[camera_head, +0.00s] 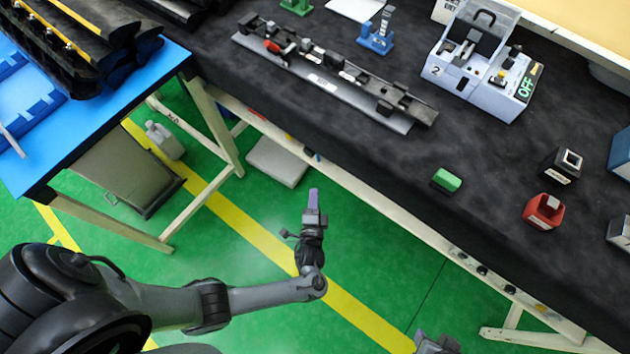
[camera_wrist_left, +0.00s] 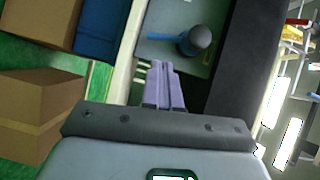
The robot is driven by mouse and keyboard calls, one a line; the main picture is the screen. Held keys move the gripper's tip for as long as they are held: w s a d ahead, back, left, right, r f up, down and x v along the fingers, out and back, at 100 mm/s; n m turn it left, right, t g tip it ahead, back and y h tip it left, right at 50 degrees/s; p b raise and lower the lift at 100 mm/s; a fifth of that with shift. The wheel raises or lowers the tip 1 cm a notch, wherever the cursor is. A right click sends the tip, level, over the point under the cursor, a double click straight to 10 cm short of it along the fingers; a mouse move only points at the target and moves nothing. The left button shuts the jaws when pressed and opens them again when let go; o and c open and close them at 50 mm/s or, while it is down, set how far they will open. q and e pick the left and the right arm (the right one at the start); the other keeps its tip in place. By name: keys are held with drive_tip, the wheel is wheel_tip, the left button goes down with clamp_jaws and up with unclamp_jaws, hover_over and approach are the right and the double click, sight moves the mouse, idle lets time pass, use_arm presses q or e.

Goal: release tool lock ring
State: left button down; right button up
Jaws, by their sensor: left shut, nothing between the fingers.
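My left gripper (camera_head: 314,200) hangs over the green floor in front of the dark workbench, in the head view. Its purple fingers are together and empty, pointing toward the bench; in the left wrist view the fingers (camera_wrist_left: 164,75) lie side by side with nothing between them. I cannot pick out a tool lock ring in either view. Only a small grey and black part of what may be my right arm shows at the bottom edge of the head view; no right fingers are visible.
The dark workbench (camera_head: 400,195) carries a long rail fixture (camera_head: 335,80), a grey machine (camera_head: 470,60) reading OFF, a green block (camera_head: 446,180), a red block (camera_head: 543,211) and a black block (camera_head: 561,165). A blue table (camera_head: 100,130) stands left. Open floor surrounds the gripper.

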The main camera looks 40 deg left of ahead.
use_arm(q)
drive_tip(key=shift+v, duration=1.15)
